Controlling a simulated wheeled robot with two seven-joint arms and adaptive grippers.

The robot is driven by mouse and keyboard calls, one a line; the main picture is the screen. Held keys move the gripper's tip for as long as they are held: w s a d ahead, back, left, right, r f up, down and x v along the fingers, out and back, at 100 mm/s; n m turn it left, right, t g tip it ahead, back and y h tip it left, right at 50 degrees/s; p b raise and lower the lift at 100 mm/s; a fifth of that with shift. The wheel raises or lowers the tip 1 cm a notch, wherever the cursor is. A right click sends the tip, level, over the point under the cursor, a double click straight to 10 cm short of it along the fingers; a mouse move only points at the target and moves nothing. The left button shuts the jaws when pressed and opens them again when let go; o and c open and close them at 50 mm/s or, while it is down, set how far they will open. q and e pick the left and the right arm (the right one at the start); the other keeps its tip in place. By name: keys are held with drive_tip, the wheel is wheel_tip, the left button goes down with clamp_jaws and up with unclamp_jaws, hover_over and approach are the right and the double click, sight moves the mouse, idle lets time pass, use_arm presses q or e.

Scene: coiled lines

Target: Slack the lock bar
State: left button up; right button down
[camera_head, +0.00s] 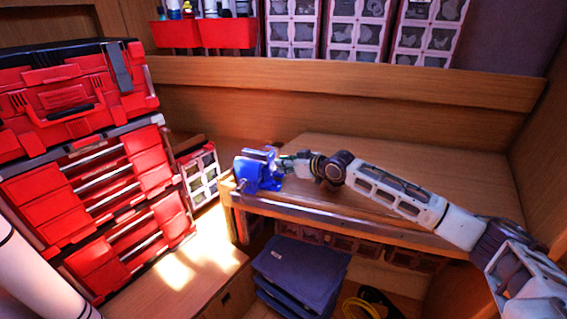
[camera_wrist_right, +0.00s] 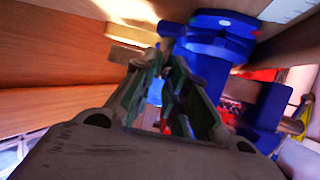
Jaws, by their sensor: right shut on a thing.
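A blue vise (camera_head: 258,172) stands on the left front corner of the wooden bench. My right gripper (camera_head: 284,164) reaches in from the right and meets the vise's right side. In the right wrist view, the vise (camera_wrist_right: 215,38) fills the upper middle and right. The fingers (camera_wrist_right: 160,62) are close together at a short tan bar (camera_wrist_right: 128,35) beside the blue body, and they are shut on it. The fingertips hide part of the bar, so its exact tilt is unclear. My left gripper is out of view.
Red tool boxes (camera_head: 95,170) stack on the left. A small parts cabinet (camera_head: 200,176) stands left of the vise. The wooden bench top (camera_head: 420,165) is clear behind my right arm. Dark blue folded stuff (camera_head: 300,268) and a yellow coil (camera_head: 360,307) lie below.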

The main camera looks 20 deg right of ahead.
drive_tip(key=shift+f, duration=0.2)
drive_tip(key=shift+n+y, duration=0.3)
drive_tip(key=shift+f+b, duration=0.1)
drive_tip(key=shift+b, duration=0.25)
drive_tip(key=shift+d+n+g+y+b, duration=0.1)
drive_tip(key=shift+n+g+y+b, duration=0.3)
drive_tip(key=shift+g+y+b, duration=0.15)
drive_tip(key=c, duration=1.4)
unclamp_jaws()
drive_tip(key=shift+c, duration=0.2)
drive_tip(key=shift+w+r, duration=0.1)
drive_tip(key=shift+r, duration=0.15)
